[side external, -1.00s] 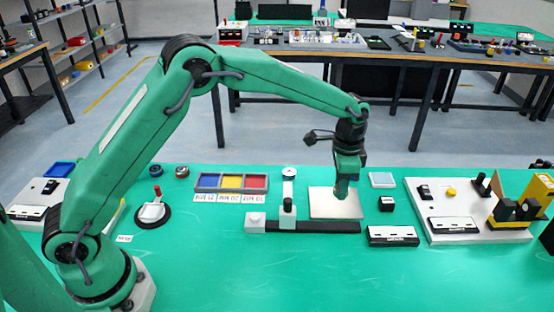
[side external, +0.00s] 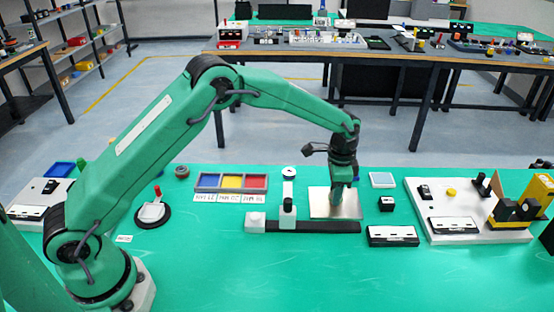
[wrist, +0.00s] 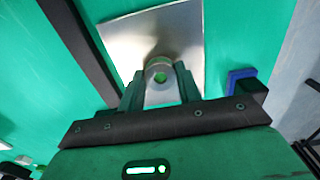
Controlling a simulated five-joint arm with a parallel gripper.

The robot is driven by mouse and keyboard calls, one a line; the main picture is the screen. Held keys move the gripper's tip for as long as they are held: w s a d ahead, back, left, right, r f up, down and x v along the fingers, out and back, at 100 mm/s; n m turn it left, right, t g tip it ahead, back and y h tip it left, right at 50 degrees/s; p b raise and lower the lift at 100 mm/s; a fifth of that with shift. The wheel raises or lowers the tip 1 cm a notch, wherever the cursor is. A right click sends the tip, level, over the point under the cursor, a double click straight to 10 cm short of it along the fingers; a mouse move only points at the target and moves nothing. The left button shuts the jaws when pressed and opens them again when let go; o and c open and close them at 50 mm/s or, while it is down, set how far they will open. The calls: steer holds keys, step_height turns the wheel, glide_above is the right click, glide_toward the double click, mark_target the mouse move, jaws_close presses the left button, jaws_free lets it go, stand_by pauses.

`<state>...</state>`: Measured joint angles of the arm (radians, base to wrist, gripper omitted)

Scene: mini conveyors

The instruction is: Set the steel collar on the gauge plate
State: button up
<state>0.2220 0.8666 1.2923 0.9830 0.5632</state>
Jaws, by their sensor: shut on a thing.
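The gauge plate is a bright, square, silver sheet (side external: 319,203) on the green bench, right of centre in the side view. It fills the upper middle of the wrist view (wrist: 185,30). My gripper (side external: 338,208) points down, low over this plate. In the wrist view my gripper (wrist: 160,82) is shut on the steel collar (wrist: 160,92), a grey ring with a round hole showing green. The collar overlaps the plate's near edge in that view. Whether it touches the plate I cannot tell. In the side view the collar is hidden or too small to make out.

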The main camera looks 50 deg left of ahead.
steer(key=shift+f, duration=0.3)
steer(key=o, duration=1)
steer(key=shift+r, duration=0.1)
step_height(320, 180, up, 12)
stand_by(0.7)
